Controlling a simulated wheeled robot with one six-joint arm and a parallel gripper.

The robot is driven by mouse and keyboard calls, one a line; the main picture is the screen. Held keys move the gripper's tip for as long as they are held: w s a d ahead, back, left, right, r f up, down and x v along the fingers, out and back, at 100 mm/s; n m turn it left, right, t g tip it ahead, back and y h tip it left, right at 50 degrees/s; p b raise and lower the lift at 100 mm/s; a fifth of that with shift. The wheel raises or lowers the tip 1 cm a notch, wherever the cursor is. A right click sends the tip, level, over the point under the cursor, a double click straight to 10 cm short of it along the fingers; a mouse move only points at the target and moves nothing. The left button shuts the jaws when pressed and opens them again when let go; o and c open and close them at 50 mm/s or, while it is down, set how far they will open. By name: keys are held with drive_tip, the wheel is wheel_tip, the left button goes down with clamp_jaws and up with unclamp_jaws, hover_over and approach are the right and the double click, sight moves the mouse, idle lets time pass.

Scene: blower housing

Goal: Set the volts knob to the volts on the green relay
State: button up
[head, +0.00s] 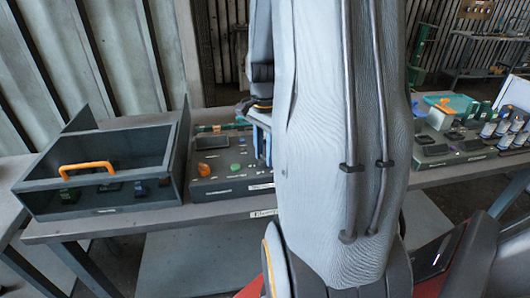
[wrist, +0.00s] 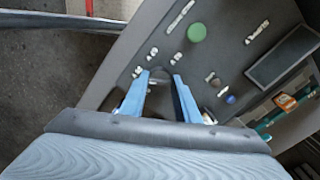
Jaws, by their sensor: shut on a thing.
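A sloped grey control panel (head: 229,176) stands on the bench in the head view, and its face (wrist: 215,60) fills much of the wrist view. In the wrist view, the two blue fingers of my gripper (wrist: 161,80) reach down to the panel. They are shut on a dark round knob (wrist: 160,73), apparently the volts knob, mostly hidden between them. White markings lie around it, too small to read, so its setting cannot be told. In the head view my gripper (head: 262,138) is partly hidden by my arm.
The panel has a green button (wrist: 197,32), a blue button (wrist: 231,99) and a dark screen (wrist: 283,56). An open grey bin (head: 100,200) with an orange handle (head: 86,168) and small dark parts stands left. A teal box (head: 452,103) and several bottles stand right.

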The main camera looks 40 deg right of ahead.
sight(265, 157)
drive_tip(key=shift+d+r, duration=0.1)
idle(0.4)
drive_tip(key=o, duration=1)
drive_tip(key=shift+o, duration=0.2)
drive_tip(key=shift+r+b, duration=0.8)
drive_tip(key=shift+r, duration=3.05)
drive_tip(key=a+f+n, duration=0.2)
drive_tip(key=a+n, duration=0.4)
drive_tip(key=a, duration=0.2)
drive_tip(key=s+a+f+n+t, duration=0.1)
drive_tip(key=a+f+n, duration=0.2)
drive_tip(key=a+n, duration=0.3)
drive_tip(key=s+a+f+n, duration=0.1)
drive_tip(key=a+f+n, duration=0.2)
drive_tip(key=a+n, duration=0.3)
drive_tip(key=a, duration=0.4)
drive_tip(key=shift+s+a+f, duration=0.2)
drive_tip(key=shift+s, duration=0.05)
